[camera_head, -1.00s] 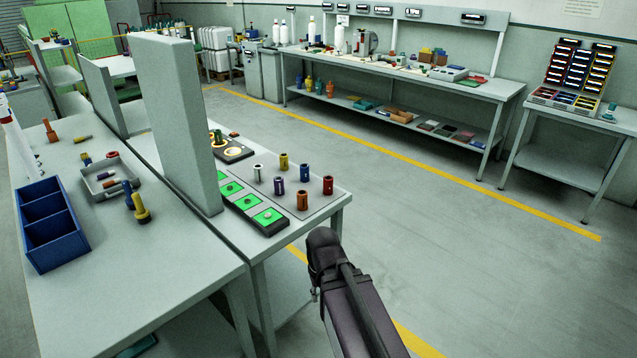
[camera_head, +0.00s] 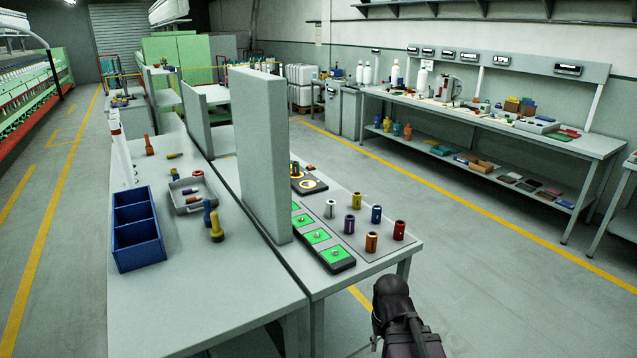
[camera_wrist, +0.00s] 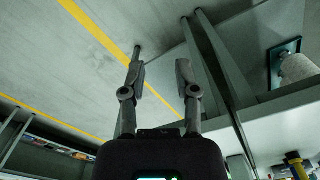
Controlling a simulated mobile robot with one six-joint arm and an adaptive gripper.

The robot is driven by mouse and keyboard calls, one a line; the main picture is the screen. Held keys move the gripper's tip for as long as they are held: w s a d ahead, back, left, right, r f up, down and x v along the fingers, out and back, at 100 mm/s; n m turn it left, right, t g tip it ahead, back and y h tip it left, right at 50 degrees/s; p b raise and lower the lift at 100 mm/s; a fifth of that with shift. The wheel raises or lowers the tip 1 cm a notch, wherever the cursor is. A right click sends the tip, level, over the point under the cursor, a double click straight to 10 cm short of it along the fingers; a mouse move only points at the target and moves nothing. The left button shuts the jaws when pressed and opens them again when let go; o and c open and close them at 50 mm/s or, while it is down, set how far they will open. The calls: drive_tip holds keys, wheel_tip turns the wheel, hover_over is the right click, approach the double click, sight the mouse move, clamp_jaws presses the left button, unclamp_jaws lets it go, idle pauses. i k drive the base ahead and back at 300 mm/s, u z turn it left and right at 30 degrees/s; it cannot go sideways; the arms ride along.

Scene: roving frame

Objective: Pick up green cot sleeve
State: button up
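I cannot make out a clearly green cot sleeve. Several sleeves stand upright on the right-hand bench: white (camera_head: 331,208), yellow (camera_head: 356,200), blue (camera_head: 376,214), purple (camera_head: 349,224), orange (camera_head: 371,241) and red (camera_head: 399,229). A dark, perhaps greenish cylinder (camera_head: 294,168) shows behind them beside the upright panel, partly hidden. My gripper (camera_wrist: 160,72) is open and empty in the wrist view, with floor and a table leg behind its fingers. In the head view my arm's end is at the bottom, right of the bench's front corner; the fingertips are not visible there.
A grey upright panel (camera_head: 264,155) borders the sleeves on the left. A black strip with green pads (camera_head: 316,236) lies along the bench. The left bench holds a blue divided bin (camera_head: 138,232) and a grey tray (camera_head: 187,205). Open floor (camera_head: 480,270) lies to the right.

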sight(296, 165)
drive_tip(key=z, duration=1.1)
drive_tip(key=i, duration=3.45)
